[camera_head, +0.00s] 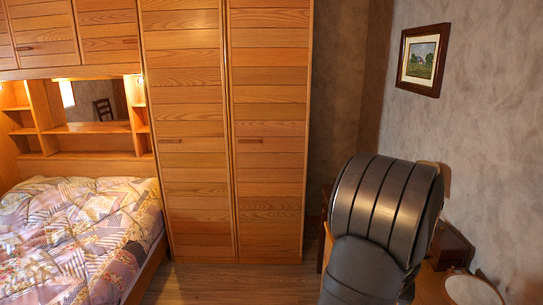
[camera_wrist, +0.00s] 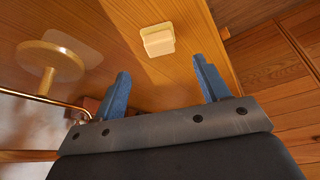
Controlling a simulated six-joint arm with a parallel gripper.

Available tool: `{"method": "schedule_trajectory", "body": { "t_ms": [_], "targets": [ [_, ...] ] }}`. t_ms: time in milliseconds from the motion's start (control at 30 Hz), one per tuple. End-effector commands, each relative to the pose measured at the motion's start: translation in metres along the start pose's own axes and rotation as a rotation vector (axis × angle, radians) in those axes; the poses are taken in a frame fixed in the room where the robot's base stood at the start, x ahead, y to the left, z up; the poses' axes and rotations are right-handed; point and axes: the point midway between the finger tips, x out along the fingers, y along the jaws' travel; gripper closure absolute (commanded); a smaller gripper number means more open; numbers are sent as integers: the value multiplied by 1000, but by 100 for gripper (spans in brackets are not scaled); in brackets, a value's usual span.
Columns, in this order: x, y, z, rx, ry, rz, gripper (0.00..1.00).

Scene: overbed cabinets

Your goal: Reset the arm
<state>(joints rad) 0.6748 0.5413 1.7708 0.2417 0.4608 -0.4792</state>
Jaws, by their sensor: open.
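My gripper (camera_wrist: 160,67) shows in the wrist view with its two blue fingers spread wide apart. It is open, and nothing is between the fingers. Beyond the fingertips a small cream block (camera_wrist: 157,40) lies on a wooden surface (camera_wrist: 115,20), apart from the gripper. In the head view the dark links of my arm (camera_head: 385,205) rise at the lower right. My gripper cannot be made out in that view.
A tall wooden wardrobe (camera_head: 190,150) stands beside a bed with a patchwork cover (camera_head: 70,240). A framed picture (camera_head: 423,60) hangs on the right wall. A brown box (camera_head: 453,243) and a round pale-topped object (camera_head: 472,291) sit at right. Some floor (camera_head: 215,285) is clear.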

Motion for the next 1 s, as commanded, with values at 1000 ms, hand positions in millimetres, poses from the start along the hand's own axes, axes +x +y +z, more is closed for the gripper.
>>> {"method": "schedule_trajectory", "body": {
  "t_ms": [1000],
  "targets": [
    [18, 26, -2, 4, 2, 2, 32]
  ]
}}
